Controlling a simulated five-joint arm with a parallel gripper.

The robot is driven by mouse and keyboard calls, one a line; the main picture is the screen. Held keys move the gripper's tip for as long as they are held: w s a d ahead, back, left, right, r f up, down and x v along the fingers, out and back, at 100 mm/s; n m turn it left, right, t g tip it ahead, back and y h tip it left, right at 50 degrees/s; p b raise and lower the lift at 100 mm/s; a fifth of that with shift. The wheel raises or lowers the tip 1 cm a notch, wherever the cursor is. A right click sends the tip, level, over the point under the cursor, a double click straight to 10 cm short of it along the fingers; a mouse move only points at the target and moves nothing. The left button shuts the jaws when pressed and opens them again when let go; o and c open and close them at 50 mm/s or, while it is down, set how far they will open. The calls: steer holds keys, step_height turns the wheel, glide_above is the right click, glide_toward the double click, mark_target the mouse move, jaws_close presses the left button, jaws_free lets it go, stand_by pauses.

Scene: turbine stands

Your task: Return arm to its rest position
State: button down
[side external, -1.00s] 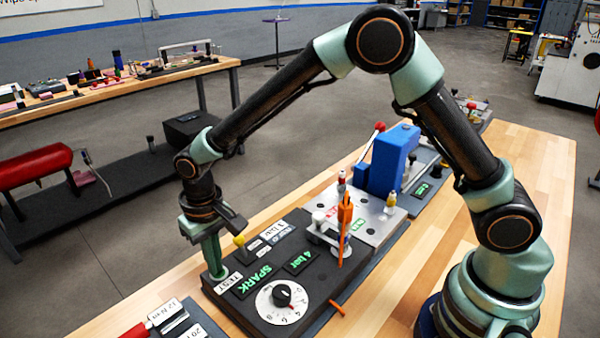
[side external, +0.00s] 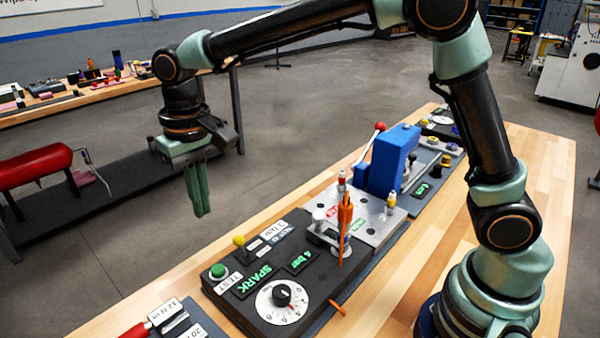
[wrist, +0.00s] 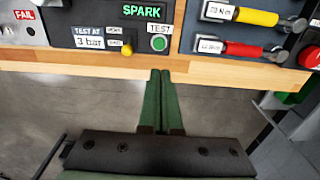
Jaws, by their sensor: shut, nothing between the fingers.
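My gripper (side external: 199,190) hangs in the air beyond the far left edge of the wooden table, pointing down. Its green fingers are together with nothing between them. In the wrist view my gripper (wrist: 160,74) shows shut over the grey floor, just short of the table edge. A dark test panel (side external: 262,262) sits on the table, with a green TEST button (side external: 218,271), a yellow-knobbed lever (side external: 239,241) and a white dial (side external: 282,301). The green button also shows in the wrist view (wrist: 159,43), ahead of the fingertips and apart from them.
A blue block (side external: 394,158) and a red-knobbed lever (side external: 380,127) stand on the fixture behind the panel. An orange tool (side external: 345,228) stands upright there. Torque drivers (wrist: 243,15) lie beside the panel. A second bench (side external: 110,93) stands at the back left. The air around my gripper is clear.

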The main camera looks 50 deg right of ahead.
steer(key=shift+r, duration=0.1)
steer(key=s+d+r+t, duration=0.1)
steer(key=s+d+r, duration=0.15)
steer(key=d, duration=0.35)
steer(key=s+d+r+t, duration=0.2)
steer(key=d+r, duration=0.1)
steer(key=d, duration=0.3)
steer(key=s+d+f+t, duration=0.1)
steer(key=s+d+t, duration=0.1)
steer(key=s+d, duration=0.6)
steer(key=shift+s+d, duration=0.3)
steer(key=shift+s, duration=0.05)
stand_by(1.1)
